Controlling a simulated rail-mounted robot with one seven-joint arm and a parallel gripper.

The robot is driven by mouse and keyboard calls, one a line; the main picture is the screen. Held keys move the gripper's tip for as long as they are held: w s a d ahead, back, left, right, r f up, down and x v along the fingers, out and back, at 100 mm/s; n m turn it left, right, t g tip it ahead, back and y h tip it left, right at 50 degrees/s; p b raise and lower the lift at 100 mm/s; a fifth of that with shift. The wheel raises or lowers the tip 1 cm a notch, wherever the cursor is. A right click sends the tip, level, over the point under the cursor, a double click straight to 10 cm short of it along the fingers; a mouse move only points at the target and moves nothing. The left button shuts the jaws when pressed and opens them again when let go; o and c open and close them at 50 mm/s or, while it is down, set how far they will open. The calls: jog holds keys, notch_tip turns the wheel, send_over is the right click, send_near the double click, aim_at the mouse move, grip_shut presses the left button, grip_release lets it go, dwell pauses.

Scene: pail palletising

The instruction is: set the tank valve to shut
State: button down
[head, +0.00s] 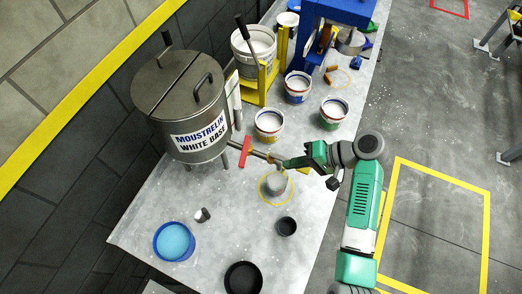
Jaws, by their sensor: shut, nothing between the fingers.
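The grey metal tank (182,98) with the label "MOUSTRELIN WHITE BASE" stands on legs at the left of the bench. A pipe leaves its lower right side, with a red valve handle (246,152) on it. The handle looks set crosswise to the pipe. My gripper (283,163) is shut and empty, near the outer end of the pipe and to the right of the red handle, apart from it. My arm comes in from the right. The gripper partly hides the outlet, and I cannot tell whether it touches it.
Below the outlet, a grey round thing (274,187) lies within a yellow ring. Open pails (269,124), (298,86) and (333,112) stand behind. A blue-filled pail (174,242), a small black cup (286,226) and a black tub (243,278) stand in front.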

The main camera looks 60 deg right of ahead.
jog(key=shift+s+d+r+m+t, duration=0.4)
jog(key=shift+s+d+r, duration=0.55)
jog(key=shift+d+r, duration=0.2)
jog(key=p, duration=0.1)
send_near(245, 154)
notch_tip(245, 154, down, 4)
jog(key=a, duration=0.2)
jog(key=shift+w+a+f+p, duration=0.1)
jog(key=shift+w+a+p, duration=0.1)
jog(key=shift+w, duration=0.5)
jog(key=shift+w+a+p, duration=0.15)
jog(key=shift+w, duration=0.55)
jog(key=shift+w+a+f+p, duration=0.1)
jog(key=shift+w+a+p, duration=0.1)
jog(key=shift+w, duration=0.5)
